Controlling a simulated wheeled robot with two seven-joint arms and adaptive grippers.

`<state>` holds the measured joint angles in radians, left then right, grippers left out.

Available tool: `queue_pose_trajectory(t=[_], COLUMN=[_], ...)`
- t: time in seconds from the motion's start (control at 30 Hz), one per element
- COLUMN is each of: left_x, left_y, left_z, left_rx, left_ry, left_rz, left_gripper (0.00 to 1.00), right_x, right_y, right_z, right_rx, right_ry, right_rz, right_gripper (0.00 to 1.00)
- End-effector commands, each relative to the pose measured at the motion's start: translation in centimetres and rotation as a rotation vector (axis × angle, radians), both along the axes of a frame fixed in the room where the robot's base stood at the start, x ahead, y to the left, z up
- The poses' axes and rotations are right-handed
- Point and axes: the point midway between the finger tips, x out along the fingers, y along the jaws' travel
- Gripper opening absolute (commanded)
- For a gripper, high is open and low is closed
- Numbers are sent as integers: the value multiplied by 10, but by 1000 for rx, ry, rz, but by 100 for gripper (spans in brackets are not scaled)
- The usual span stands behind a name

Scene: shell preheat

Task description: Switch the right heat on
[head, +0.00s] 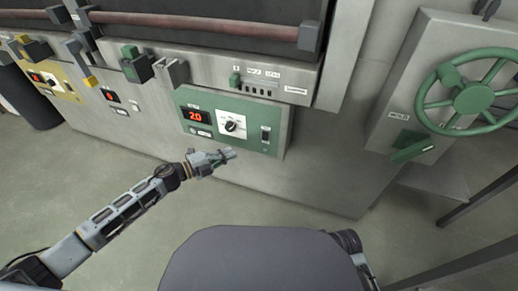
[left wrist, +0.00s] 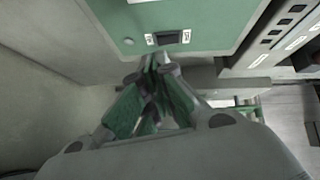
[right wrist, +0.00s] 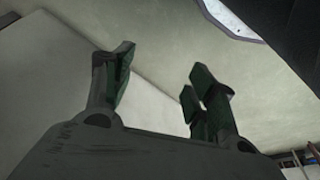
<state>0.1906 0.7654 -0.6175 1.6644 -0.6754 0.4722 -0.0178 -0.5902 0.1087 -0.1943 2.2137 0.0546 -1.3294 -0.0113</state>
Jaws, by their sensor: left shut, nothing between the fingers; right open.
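The green control panel (head: 222,103) on the right part of the machine carries a red display (head: 195,116) reading 2.0. A white dial (head: 232,124) with a black knob is beside it, and a dark rocker switch (head: 265,135) is at the panel's right end. My left gripper (head: 228,153) is shut and empty, below the dial and lower left of the switch. In the left wrist view a dark switch with white labels (left wrist: 168,38) lies just beyond the closed fingertips (left wrist: 158,60); contact cannot be told. My right gripper (right wrist: 162,65) is open and empty, away from the panel.
A large green handwheel (head: 473,96) and a green lever (head: 412,147) are on a grey box at the right. A yellow panel (head: 62,82) with a display is at the far left. Dark railings stand at lower right. The floor before the machine is clear.

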Motion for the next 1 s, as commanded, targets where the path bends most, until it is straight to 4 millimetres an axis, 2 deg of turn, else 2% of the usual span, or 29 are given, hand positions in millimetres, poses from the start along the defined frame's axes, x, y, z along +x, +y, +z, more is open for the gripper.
queue_pose_trajectory(t=[0.4, 1.0], left_x=[-22, -24], left_y=[-21, -24], left_z=[4, 5], left_rx=[54, 59], left_ry=[-88, -96], left_rz=[-123, -135], left_gripper=[0, 0], right_x=[-5, -5], right_y=[1, 1], right_z=[16, 20], right_rx=[10, 11], right_ry=[-14, -15], right_rz=[6, 7], right_gripper=[57, 57])
